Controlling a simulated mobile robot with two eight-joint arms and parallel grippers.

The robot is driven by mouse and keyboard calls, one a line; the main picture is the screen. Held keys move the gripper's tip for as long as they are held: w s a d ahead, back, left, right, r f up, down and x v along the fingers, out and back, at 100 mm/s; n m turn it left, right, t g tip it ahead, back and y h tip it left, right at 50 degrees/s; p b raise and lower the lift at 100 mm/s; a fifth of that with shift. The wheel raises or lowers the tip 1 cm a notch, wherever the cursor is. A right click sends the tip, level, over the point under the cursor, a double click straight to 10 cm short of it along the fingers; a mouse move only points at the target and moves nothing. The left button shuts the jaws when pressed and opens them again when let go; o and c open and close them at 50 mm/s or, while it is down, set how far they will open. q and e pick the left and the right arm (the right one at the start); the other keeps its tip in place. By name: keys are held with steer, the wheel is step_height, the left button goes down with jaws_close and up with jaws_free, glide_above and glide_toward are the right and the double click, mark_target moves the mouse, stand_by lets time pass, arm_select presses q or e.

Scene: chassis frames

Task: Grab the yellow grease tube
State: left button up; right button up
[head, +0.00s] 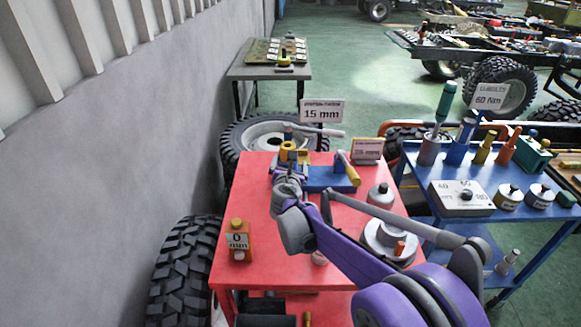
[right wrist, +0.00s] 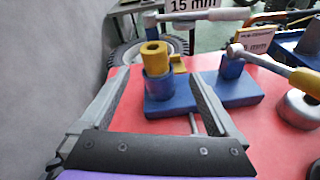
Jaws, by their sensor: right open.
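A slim yellow tube-shaped container (head: 484,147) stands upright on the blue cart at the right, between a blue one and an orange one. A yellow hollow cylinder (head: 287,151) sits upright in a blue fixture (head: 322,179) on the red table; in the right wrist view the cylinder (right wrist: 154,57) stands in a round blue cup. My right gripper (head: 288,178) is open and empty over the red table, in front of this fixture. In the right wrist view its fingers (right wrist: 160,76) appear on either side of the blue cup, without visible contact. My left gripper is out of view.
The blue cart (head: 425,170) holds several tins and a grey box (head: 461,198). A wall and tyres border the left side.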

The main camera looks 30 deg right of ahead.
steer(key=shift+w+d+f+n+t, duration=0.15)
steer(key=shift+w+d+f+n, duration=0.7)
steer(key=shift+w, duration=1.1)
steer(key=shift+w+d+f+n+t, duration=0.1)
steer(key=shift+w+d+f+n, duration=0.2)
steer(key=shift+w+d, duration=1.3)
steer(key=shift+w+d+f+n+t, duration=0.15)
steer(key=shift+w+d+f+n, duration=0.4)
steer(key=shift+w, duration=1.75)
steer(key=shift+f, duration=0.1)
jaws_close()
